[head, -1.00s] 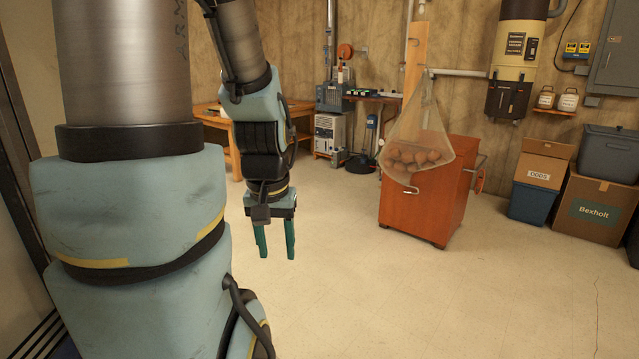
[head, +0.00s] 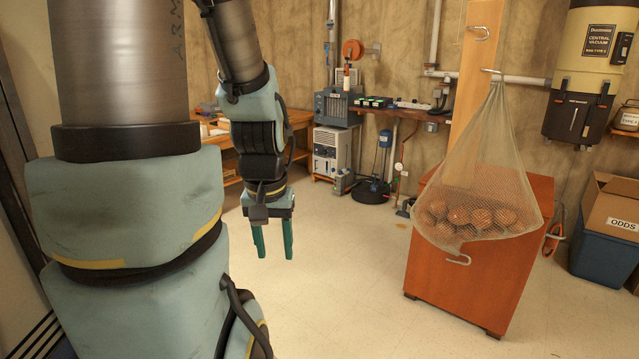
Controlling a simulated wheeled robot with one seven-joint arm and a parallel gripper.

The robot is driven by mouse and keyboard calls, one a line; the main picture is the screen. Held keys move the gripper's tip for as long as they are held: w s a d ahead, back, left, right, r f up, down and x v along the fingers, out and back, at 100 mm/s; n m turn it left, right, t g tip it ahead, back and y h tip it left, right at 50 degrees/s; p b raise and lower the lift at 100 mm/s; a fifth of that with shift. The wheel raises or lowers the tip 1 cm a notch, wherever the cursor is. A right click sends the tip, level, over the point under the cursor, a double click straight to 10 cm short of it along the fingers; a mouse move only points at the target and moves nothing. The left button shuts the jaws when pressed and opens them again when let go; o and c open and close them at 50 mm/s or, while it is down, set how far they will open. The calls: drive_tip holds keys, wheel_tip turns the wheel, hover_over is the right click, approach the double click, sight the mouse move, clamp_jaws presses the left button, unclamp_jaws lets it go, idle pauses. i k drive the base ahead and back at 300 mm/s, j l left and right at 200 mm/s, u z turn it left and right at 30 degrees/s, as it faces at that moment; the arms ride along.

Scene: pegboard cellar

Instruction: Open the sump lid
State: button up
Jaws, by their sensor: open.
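A low, round black thing (head: 371,191) sits on the floor by the back wall, below a blue cylinder (head: 385,137). It may be the sump with its lid, but it is too small to tell for sure, and I cannot make out a handle. My gripper (head: 274,254) hangs pointing down at the left of the middle. Its two green fingers are apart with nothing between them. It is well short of the black thing, with open floor between.
An orange-brown cabinet (head: 470,285) stands at the right, with a net bag of round brown things (head: 470,212) hanging before it. A wooden workbench (head: 232,150) is at the back left. An ODDS box (head: 612,205) is at far right. The middle floor is clear.

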sight(359, 185)
drive_tip(key=i, duration=5.1)
drive_tip(key=i+z, duration=0.2)
drive_tip(key=i, duration=0.3)
drive_tip(key=i+j+z, duration=0.2)
drive_tip(key=i, duration=0.25)
